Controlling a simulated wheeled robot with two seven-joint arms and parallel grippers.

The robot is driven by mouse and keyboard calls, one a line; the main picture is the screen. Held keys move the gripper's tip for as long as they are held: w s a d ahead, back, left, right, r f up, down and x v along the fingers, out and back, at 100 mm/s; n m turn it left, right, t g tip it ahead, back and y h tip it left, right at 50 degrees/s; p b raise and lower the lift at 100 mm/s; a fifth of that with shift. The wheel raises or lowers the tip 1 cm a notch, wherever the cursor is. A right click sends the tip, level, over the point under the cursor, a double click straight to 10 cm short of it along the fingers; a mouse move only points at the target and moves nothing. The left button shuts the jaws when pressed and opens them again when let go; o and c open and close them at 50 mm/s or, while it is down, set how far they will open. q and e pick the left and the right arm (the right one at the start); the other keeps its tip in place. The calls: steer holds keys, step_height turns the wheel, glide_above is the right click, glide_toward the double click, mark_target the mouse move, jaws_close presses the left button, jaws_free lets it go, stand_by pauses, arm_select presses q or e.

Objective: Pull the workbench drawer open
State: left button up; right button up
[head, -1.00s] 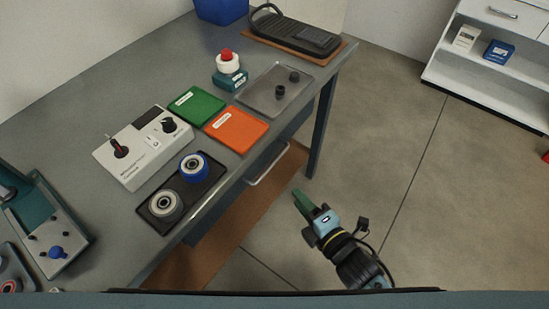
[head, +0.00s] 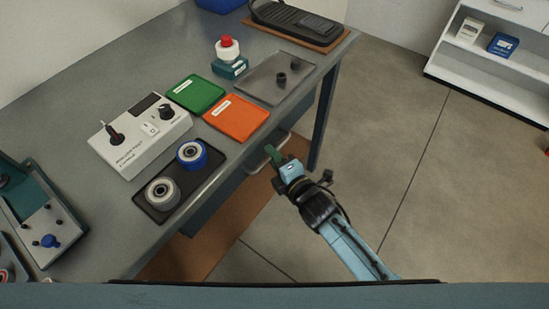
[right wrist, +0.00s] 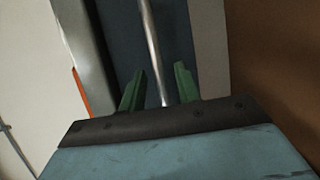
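The workbench (head: 98,92) has a dark blue drawer (right wrist: 178,35) under its front edge, with a metal bar handle (head: 284,141). The drawer looks closed. My right gripper (head: 272,154) is at the handle and hides part of it in the head view. In the right wrist view, the handle bar (right wrist: 152,45) runs between the two green fingers of my right gripper (right wrist: 158,88). The fingers are apart, with a gap visible on either side of the bar. My left gripper is not in view.
On the bench stand a control box (head: 140,140), a black tray (head: 205,178) with two rollers, a green panel (head: 195,94), an orange panel (head: 236,118) and a grey tray (head: 262,88). The floor (head: 410,150) right of the bench is clear up to a white shelf unit (head: 478,75).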

steer(key=shift+c, duration=0.3)
jaws_close()
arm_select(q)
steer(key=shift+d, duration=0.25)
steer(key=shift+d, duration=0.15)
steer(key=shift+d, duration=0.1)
arm_select(e)
steer(key=shift+d, duration=0.1)
